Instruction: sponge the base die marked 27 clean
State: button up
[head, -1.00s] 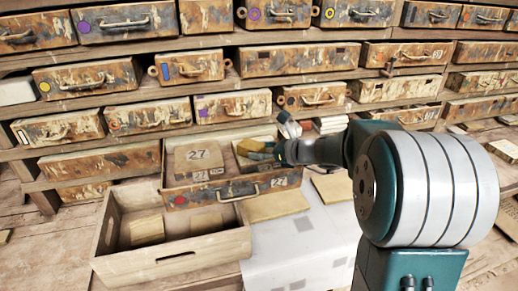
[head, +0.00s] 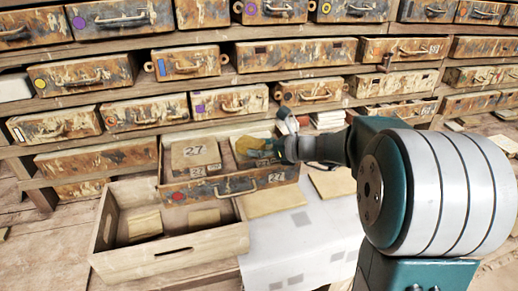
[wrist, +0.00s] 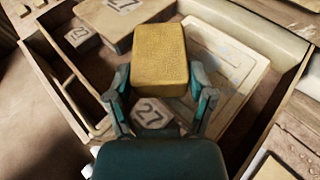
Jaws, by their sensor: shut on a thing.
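My gripper (wrist: 162,88) is shut on a yellow sponge (wrist: 160,60), with one finger on each side. It holds the sponge inside the open drawer; the sponge also shows in the head view (head: 250,146). A pale slab with a raised rim and faint bluish smears (wrist: 228,65), apparently the base die, lies under and beside the sponge. Whether the sponge touches it I cannot tell. A hexagonal piece marked 27 (wrist: 152,113) lies beside the slab. A thick block marked 27 (head: 190,154) stands in the drawer's left part, with a small piece marked 27 (wrist: 84,35) near it.
The open drawer (head: 235,186) has a red dot and a handle on its front. A wooden crate (head: 170,257) with tan tiles stands before it. Flat tan tiles (head: 274,201) lie on a pale sheet (head: 295,250). Shut drawers fill the shelves behind.

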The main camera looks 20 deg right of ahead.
jog(key=shift+w+d+r, duration=0.1)
jog(key=shift+d, duration=2.1)
jog(key=shift+f, duration=0.45)
jog(key=shift+w+r, duration=0.1)
jog(key=shift+w, duration=0.75)
jog(key=shift+w, duration=0.8)
jog(key=shift+w, duration=0.85)
